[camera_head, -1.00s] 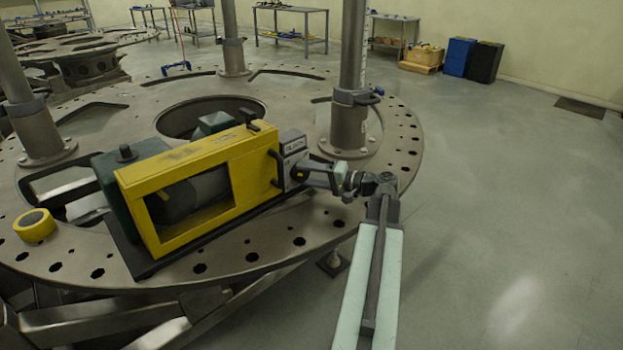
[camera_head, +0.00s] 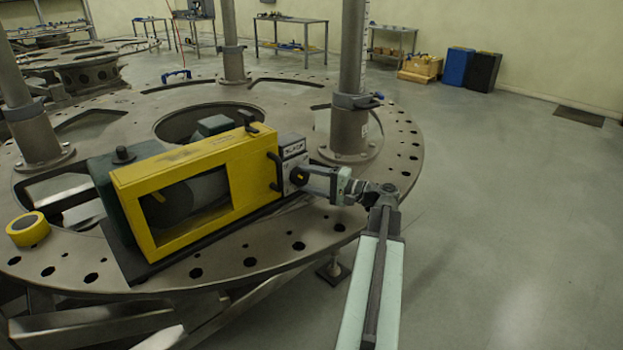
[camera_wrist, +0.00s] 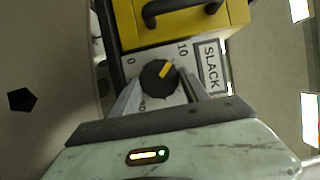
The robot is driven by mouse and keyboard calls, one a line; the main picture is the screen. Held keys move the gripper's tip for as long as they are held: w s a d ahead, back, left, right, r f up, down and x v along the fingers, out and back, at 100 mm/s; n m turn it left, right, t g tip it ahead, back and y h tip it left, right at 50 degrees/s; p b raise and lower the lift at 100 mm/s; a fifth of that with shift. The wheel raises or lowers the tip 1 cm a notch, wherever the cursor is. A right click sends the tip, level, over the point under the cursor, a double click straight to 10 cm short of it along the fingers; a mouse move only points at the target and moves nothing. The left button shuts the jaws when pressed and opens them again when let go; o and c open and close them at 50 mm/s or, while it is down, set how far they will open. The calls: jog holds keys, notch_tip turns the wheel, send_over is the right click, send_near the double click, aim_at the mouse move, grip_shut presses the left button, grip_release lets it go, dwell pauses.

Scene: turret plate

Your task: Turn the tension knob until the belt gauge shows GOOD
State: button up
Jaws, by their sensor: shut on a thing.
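The tension knob (camera_wrist: 158,75) is round and black with a yellow pointer mark, on a grey panel with numbers around it. The pointer leans to the upper right, toward the 10. The gauge window (camera_wrist: 209,66) beside it reads SLACK. In the head view the gauge (camera_head: 294,148) sits above the knob (camera_head: 299,175) at the right end of the yellow-framed machine (camera_head: 185,155). My gripper (camera_wrist: 160,86) is shut on the knob, one finger on each side. It also shows in the head view (camera_head: 309,180), reaching in from the right.
The machine stands on a large round metal plate (camera_head: 250,262) with holes. A steel post (camera_head: 350,130) rises just behind my wrist. A yellow tape roll (camera_head: 28,229) lies at the left. The floor at right is clear.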

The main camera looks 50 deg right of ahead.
jog(key=o, duration=1.4)
jog(key=shift+a+f, duration=0.1)
jog(key=shift+c, duration=0.2)
jog(key=v, duration=0.7)
jog(key=shift+s, duration=0.3)
